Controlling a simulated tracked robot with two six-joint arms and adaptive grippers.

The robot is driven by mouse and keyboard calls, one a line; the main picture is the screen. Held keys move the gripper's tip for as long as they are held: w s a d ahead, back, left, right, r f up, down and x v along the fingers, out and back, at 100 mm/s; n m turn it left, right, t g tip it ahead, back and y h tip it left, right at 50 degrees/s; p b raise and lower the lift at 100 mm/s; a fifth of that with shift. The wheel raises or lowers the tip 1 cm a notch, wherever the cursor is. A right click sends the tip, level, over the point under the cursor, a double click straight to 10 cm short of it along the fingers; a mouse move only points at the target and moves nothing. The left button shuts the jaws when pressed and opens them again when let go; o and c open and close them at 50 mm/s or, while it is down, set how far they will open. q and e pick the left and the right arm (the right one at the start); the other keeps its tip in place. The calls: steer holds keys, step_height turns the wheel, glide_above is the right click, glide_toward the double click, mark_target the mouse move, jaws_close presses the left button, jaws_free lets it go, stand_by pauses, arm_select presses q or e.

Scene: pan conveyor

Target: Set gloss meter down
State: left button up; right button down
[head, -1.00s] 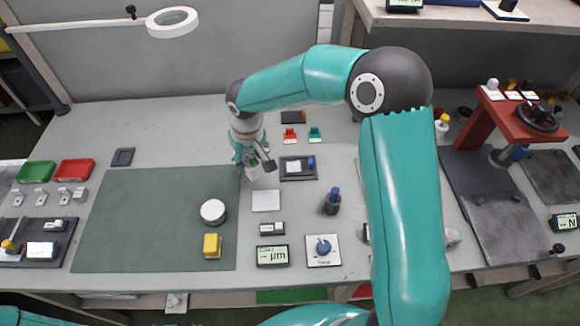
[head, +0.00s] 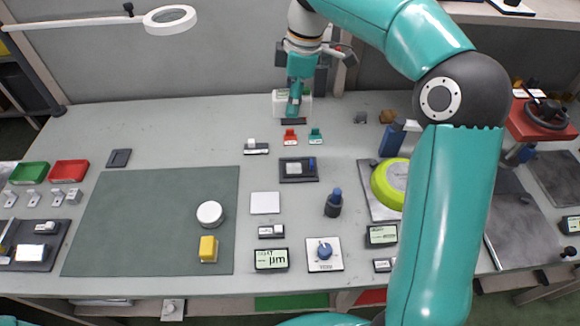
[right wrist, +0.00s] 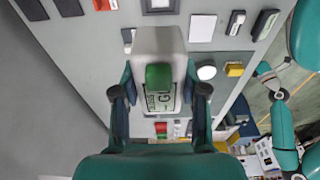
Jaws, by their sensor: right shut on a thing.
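The gloss meter (head: 279,104) is a pale grey block with a green part and a lettered display. My right gripper (head: 294,102) is shut on it near the back of the bench, just above or at a small dark pad (head: 293,121). I cannot tell whether the meter touches the pad. In the right wrist view the gloss meter (right wrist: 158,43) sits between the two fingers of the gripper (right wrist: 160,92), its lettered face partly covered by the green part. My left gripper is not in view.
Red (head: 290,137) and teal (head: 315,136) small holders stand just in front of the pad. A dark-framed tray (head: 298,169) and a white plate (head: 265,203) lie nearer. A yellow-green disc (head: 390,184) is to the right. The bench left of the pad is clear.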

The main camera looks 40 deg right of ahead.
mark_target(290, 168)
step_height(290, 168, down, 20)
steer(key=shift+r+b, duration=0.25)
steer(key=shift+b, duration=0.1)
steer(key=shift+f, duration=0.15)
steer(key=c, duration=0.6)
jaws_free()
steer(key=r, duration=0.4)
steer(key=d+r, duration=0.1)
steer(key=r, duration=0.3)
steer(key=s+r, duration=0.1)
steer(key=r, duration=0.3)
steer(key=shift+d+r, duration=0.1)
steer(key=shift+d, duration=0.15)
